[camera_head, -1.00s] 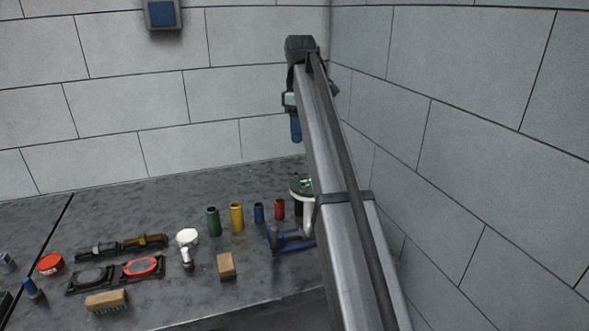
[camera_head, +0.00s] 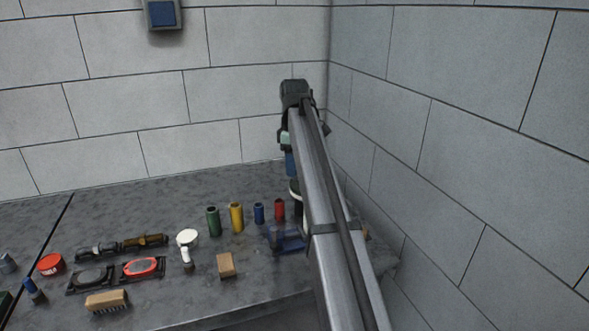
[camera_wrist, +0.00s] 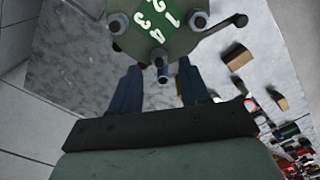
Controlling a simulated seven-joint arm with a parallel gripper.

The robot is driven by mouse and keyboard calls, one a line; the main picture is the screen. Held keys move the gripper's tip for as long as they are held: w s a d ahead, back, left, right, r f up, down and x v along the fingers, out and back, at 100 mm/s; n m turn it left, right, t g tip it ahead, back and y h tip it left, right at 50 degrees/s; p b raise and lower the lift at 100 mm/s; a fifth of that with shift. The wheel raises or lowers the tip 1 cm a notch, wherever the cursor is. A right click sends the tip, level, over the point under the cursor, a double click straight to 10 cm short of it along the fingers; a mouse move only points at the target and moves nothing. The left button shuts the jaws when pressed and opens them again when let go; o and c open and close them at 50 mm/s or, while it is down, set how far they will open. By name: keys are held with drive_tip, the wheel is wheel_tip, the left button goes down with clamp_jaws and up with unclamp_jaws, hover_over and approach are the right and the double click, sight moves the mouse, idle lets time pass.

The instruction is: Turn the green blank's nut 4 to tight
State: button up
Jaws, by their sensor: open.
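The green blank (camera_wrist: 178,42) fills the top of the wrist view, with white numerals 1 to 4 on its face. A bolt end with a nut (camera_wrist: 160,60) sits beside the numeral 4. Other nuts show at the blank's left (camera_wrist: 117,22) and right (camera_wrist: 198,20). My gripper (camera_wrist: 160,78) is open, its two blue fingers on either side of the line to the nut by the 4. I cannot tell whether they touch it. In the head view my gripper (camera_head: 291,163) points down just above the blank's stand (camera_head: 295,188), mostly hidden by my arm.
A blue tool (camera_head: 287,240) lies in front of the stand. Red (camera_head: 279,209), blue (camera_head: 258,212), yellow (camera_head: 236,217) and green (camera_head: 213,221) cylinders stand to the left. A wooden block (camera_head: 226,265) lies nearer. Walls close in behind and right.

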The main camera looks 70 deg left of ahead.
drive_tip(key=shift+f, duration=0.9)
drive_tip(key=shift+c, duration=0.3)
clamp_jaws()
